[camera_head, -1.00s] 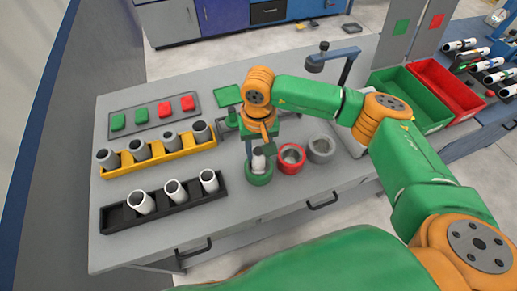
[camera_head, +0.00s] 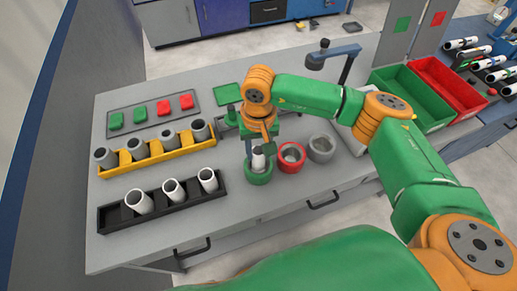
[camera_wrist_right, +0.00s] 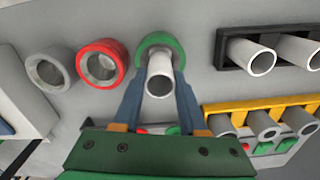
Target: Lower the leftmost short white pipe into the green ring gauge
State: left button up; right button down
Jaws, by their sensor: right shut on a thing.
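My right gripper (camera_head: 258,150) is shut on a short white pipe (camera_head: 258,161), which stands over the green ring gauge (camera_head: 258,176) at the front of the table. In the right wrist view the white pipe (camera_wrist_right: 160,74) sits between the two fingers, with the green ring (camera_wrist_right: 160,44) around or just behind its far end. I cannot tell how deep the pipe is in the ring. My left gripper is not in view.
The red ring (camera_head: 291,158) and a grey ring (camera_head: 321,148) stand right of the green one. A black rack (camera_head: 160,205) holds several white pipes at left, with a yellow rack (camera_head: 155,153) of grey pipes behind it. Green and red bins (camera_head: 412,95) stand at right.

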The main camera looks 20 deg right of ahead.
jog(key=shift+f+b, duration=0.3)
dwell(0.4)
jog(key=shift+c, duration=1.8)
grip_release()
jog(key=shift+r, duration=0.4)
notch_tip(320, 180, up, 6)
jog(key=shift+r+b, duration=0.2)
jog(key=shift+b, duration=0.8)
